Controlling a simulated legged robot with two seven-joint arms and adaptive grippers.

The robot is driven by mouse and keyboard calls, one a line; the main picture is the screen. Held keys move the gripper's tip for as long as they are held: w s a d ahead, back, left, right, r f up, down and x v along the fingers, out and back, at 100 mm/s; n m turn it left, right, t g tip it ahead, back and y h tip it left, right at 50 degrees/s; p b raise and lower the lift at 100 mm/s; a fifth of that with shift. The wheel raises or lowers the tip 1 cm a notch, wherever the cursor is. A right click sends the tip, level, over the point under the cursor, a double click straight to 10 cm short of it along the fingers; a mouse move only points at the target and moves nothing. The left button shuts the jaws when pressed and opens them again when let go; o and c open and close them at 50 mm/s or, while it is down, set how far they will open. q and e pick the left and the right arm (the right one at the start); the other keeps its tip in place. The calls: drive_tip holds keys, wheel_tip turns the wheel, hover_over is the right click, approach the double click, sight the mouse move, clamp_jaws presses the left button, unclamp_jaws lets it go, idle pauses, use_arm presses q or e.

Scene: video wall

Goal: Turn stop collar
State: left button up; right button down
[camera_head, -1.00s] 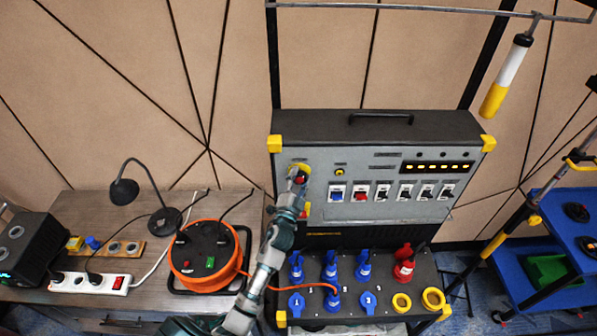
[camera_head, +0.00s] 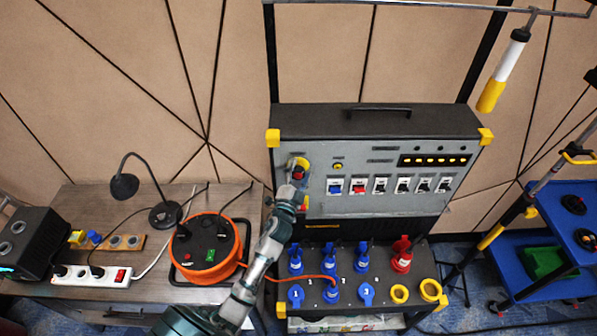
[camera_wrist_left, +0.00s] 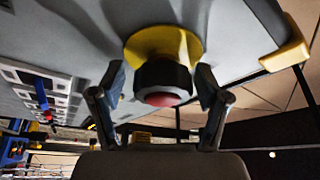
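The stop button sits on the upper left of the grey panel. It has a yellow base plate (camera_wrist_left: 165,42), a dark collar (camera_wrist_left: 163,75) and a red button face (camera_wrist_left: 163,99). My left gripper (camera_wrist_left: 163,84) is at the button, with one finger on each side of the collar. The fingers are spread, with a narrow gap at the left finger; whether the right finger touches the collar I cannot tell. In the head view my left gripper (camera_head: 297,180) partly covers the red and yellow button (camera_head: 299,168). My right gripper is not in view.
The panel carries a row of breaker switches (camera_head: 380,186) right of the button. Blue and red sockets (camera_head: 333,262) are below. An orange cable reel (camera_head: 206,248) and a power strip (camera_head: 90,275) lie on the table at left. A blue cart (camera_head: 560,220) stands at right.

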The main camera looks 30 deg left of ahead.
use_arm(q)
drive_tip(key=shift+s+f, duration=0.1)
drive_tip(key=shift+s, duration=0.15)
drive_tip(key=v, duration=1.1)
drive_tip(key=shift+s+d, duration=0.2)
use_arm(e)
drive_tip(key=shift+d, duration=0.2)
use_arm(q)
drive_tip(key=shift+a+f, duration=0.1)
drive_tip(key=shift+f, duration=0.05)
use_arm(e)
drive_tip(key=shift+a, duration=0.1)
